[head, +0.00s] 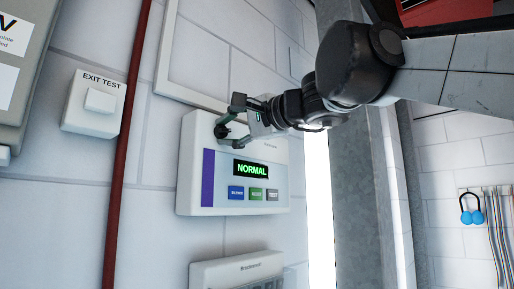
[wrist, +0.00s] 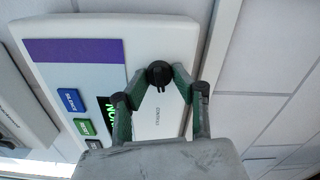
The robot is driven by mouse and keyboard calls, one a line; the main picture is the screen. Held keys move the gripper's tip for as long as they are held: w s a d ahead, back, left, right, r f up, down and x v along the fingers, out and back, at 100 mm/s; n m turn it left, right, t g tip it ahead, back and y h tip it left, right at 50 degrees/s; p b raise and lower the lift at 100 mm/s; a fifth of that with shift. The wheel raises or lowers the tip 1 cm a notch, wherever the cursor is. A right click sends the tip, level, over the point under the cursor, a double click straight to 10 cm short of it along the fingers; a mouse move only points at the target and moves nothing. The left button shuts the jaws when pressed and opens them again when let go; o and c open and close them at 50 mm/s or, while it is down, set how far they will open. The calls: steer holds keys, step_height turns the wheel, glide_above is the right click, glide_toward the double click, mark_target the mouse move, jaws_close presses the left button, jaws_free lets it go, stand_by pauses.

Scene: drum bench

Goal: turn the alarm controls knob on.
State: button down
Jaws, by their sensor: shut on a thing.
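The alarm panel (head: 226,206) is a white wall box with a purple stripe, a green "NORMAL" display (head: 252,169) and a row of coloured buttons. Its black round knob (head: 221,131) is at the panel's upper left in the head view. The knob (wrist: 159,72) also shows in the wrist view, with a small pointer mark toward the panel's lettering. My gripper (head: 222,132) has its green-grey fingers on either side of the knob. In the wrist view my gripper (wrist: 160,78) is shut on it. The fingertips partly hide the knob's sides.
A white box marked "EXIT TEST" (head: 94,104) is left of a red vertical pipe (head: 125,150). Another white box (head: 238,272) is below the panel. Blue-cupped ear defenders (head: 471,210) hang at the right. The wall around the panel is mostly clear.

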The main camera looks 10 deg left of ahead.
steer(key=shift+m, duration=1.2)
steer(key=c, duration=1.4)
jaws_free()
steer(key=shift+c, duration=0.2)
steer(key=shift+d, duration=0.1)
steer(key=v, duration=1.2)
